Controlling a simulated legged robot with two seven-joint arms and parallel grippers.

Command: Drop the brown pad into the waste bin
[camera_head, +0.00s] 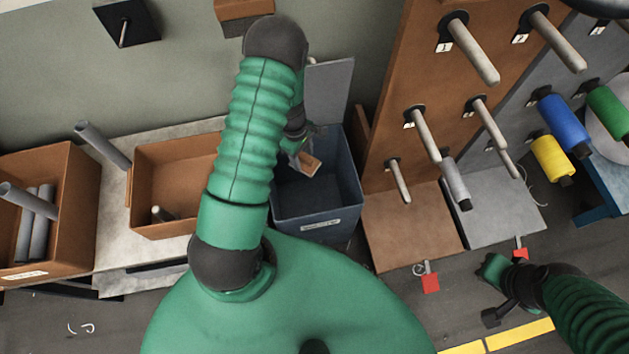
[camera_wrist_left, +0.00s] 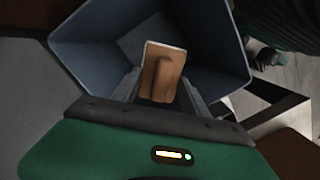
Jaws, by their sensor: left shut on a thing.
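The brown pad (camera_head: 310,165) is a small flat block with a raised rib on its face, seen clearly in the left wrist view (camera_wrist_left: 163,72). My left gripper (camera_head: 300,158) is shut on it, with one finger at each side in the left wrist view (camera_wrist_left: 163,88). The waste bin (camera_head: 318,213) is a blue-grey open box with a label on its front. The pad is over the bin's opening, and the bin walls (camera_wrist_left: 225,55) surround it in the left wrist view. My right gripper (camera_head: 492,292) is low at the right, apart from the bin; its jaw opening is unclear.
A raised grey lid (camera_head: 330,88) stands behind the bin. A brown peg board (camera_head: 385,120) with several pegs rises close to its right. Brown boxes (camera_head: 165,228) with grey tubes stand on a bench at left. Blue, yellow and green spools (camera_head: 563,122) hang at right.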

